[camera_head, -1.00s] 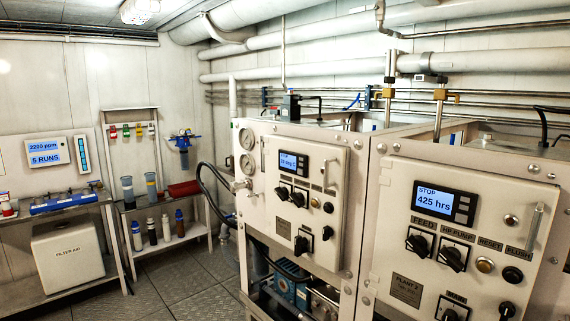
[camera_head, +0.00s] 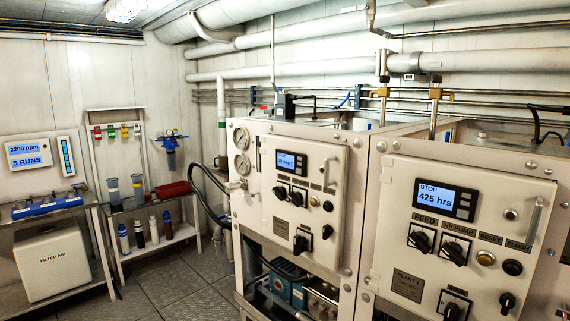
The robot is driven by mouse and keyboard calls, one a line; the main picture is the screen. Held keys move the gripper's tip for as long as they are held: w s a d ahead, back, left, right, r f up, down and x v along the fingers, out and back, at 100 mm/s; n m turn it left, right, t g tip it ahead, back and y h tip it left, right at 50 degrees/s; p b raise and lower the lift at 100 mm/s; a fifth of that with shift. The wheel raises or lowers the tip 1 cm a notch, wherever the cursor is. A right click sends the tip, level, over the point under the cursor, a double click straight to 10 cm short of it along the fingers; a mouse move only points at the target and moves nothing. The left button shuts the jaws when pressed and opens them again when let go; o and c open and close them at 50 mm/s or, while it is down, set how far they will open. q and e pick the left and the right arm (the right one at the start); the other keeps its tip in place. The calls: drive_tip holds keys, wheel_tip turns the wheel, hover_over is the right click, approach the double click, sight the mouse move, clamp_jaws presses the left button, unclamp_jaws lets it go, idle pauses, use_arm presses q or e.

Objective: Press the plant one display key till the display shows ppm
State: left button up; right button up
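The plant one panel (camera_head: 262,205) appears to be the left of two white cabinets, since the right one is labelled Plant 2. Its small blue display (camera_head: 287,162) shows small text that seems to read in deg C; the digits are too small to read surely. Small display keys (camera_head: 301,162) sit in the dark housing at the right of that screen. Neither of my grippers is in view, and nothing touches the display or its keys.
The plant two panel (camera_head: 460,230) stands to the right, its display (camera_head: 433,196) reading STOP 425 hrs. Knobs (camera_head: 297,198) and a handle (camera_head: 329,172) project near the plant one display. The floor (camera_head: 175,285) is clear at left, before the shelves.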

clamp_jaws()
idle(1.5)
